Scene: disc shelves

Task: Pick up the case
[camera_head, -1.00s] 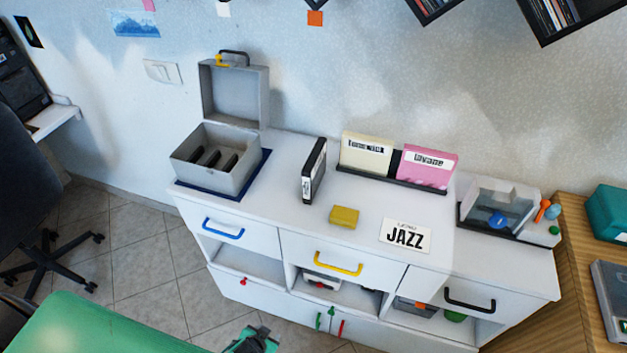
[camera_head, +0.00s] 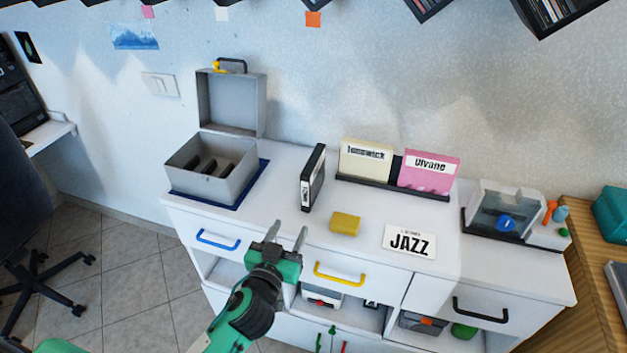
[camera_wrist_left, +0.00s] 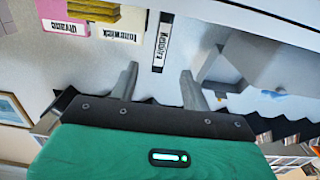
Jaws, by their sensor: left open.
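The black case (camera_head: 313,177) with a white spine label stands upright on the white cabinet top, between the grey box and the cream and pink sleeves. It also shows in the left wrist view (camera_wrist_left: 162,42), with its labelled spine facing the camera, ahead of and between the fingers. My left gripper (camera_head: 288,236) is open and empty, in front of the cabinet's front edge, below and to the left of the case in the head view. Its two fingers also show in the left wrist view (camera_wrist_left: 158,85), apart from the case. My right gripper is not in view.
An open grey box (camera_head: 212,171) with dark items stands left on a blue mat. A cream sleeve (camera_head: 364,161) and a pink sleeve (camera_head: 429,173) stand in a black rack at right. A yellow block (camera_head: 345,223) and a JAZZ card (camera_head: 409,242) lie in front.

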